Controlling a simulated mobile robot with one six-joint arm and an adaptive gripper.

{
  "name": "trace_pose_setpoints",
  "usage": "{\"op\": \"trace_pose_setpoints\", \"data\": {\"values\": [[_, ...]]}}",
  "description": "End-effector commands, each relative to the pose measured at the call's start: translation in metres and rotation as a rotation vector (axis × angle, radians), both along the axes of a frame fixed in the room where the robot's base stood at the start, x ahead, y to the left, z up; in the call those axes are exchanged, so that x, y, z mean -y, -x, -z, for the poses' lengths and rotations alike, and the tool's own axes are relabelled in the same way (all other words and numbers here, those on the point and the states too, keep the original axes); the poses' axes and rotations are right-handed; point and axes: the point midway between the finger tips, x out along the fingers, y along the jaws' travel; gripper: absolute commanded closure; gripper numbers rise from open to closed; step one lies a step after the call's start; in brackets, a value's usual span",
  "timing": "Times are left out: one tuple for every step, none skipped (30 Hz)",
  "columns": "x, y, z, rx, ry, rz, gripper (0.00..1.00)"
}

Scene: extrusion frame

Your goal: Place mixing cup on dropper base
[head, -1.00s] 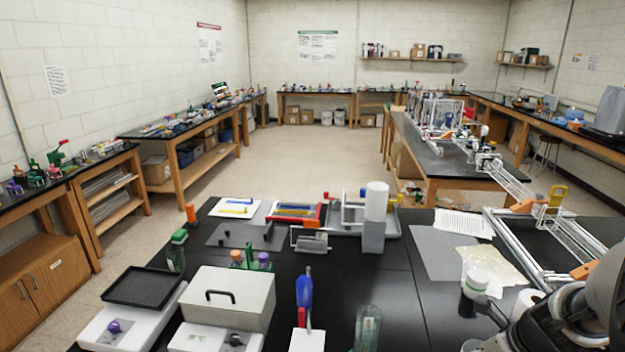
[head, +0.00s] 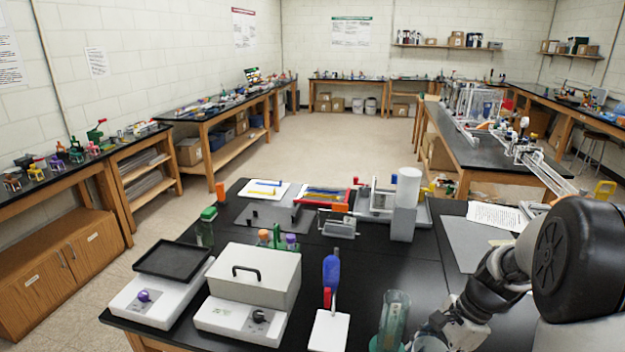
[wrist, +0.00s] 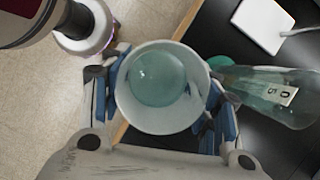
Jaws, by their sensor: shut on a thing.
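In the wrist view my gripper (wrist: 165,95) is shut on the mixing cup (wrist: 203,80), a pale round cup seen from above with a teal, glossy inside. The fingers press on its left and right sides. The cup is above the bench edge, partly over the floor. The dropper base appears to be the white plate (head: 328,332) at the front of the bench, with a red part and a blue dropper (head: 331,270) upright over it. A white plate corner at the wrist view's top right (wrist: 262,22) seems to be the same base, apart from the cup.
A clear greenish glass cylinder (head: 393,312) stands right of the dropper base; it also shows close beside my right finger (wrist: 270,95). A grey lidded box (head: 255,275) and a balance with a black tray (head: 173,258) are to the left.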

Motion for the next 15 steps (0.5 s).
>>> {"op": "trace_pose_setpoints", "data": {"values": [[-0.013, -0.003, 0.009, -0.002, 0.0, -0.132, 0.6], [-0.02, -0.003, 0.013, -0.002, -0.001, -0.213, 0.6], [-0.028, -0.004, 0.017, -0.002, 0.0, -0.321, 0.6], [-0.034, -0.004, 0.02, -0.002, -0.001, -0.404, 0.6], [-0.04, -0.004, 0.023, -0.001, 0.0, -0.485, 0.6], [-0.048, -0.004, 0.028, -0.002, -0.001, -0.594, 0.6], [-0.054, -0.004, 0.031, -0.002, -0.001, -0.673, 0.6], [-0.059, -0.004, 0.034, -0.002, 0.001, -0.751, 0.6], [-0.066, -0.003, 0.038, -0.002, 0.0, -0.852, 0.6], [-0.07, -0.003, 0.04, -0.003, -0.002, -0.922, 0.6], [-0.074, -0.003, 0.043, 0.0, 0.0, -0.991, 0.6], [-0.08, -0.003, 0.046, -0.001, 0.0, -1.077, 0.6], [-0.084, -0.003, 0.048, 0.0, -0.001, -1.135, 0.6], [-0.087, -0.002, 0.049, -0.001, 0.0, -1.191, 0.6], [-0.091, -0.002, 0.052, -0.001, -0.001, -1.257, 0.6]]}}
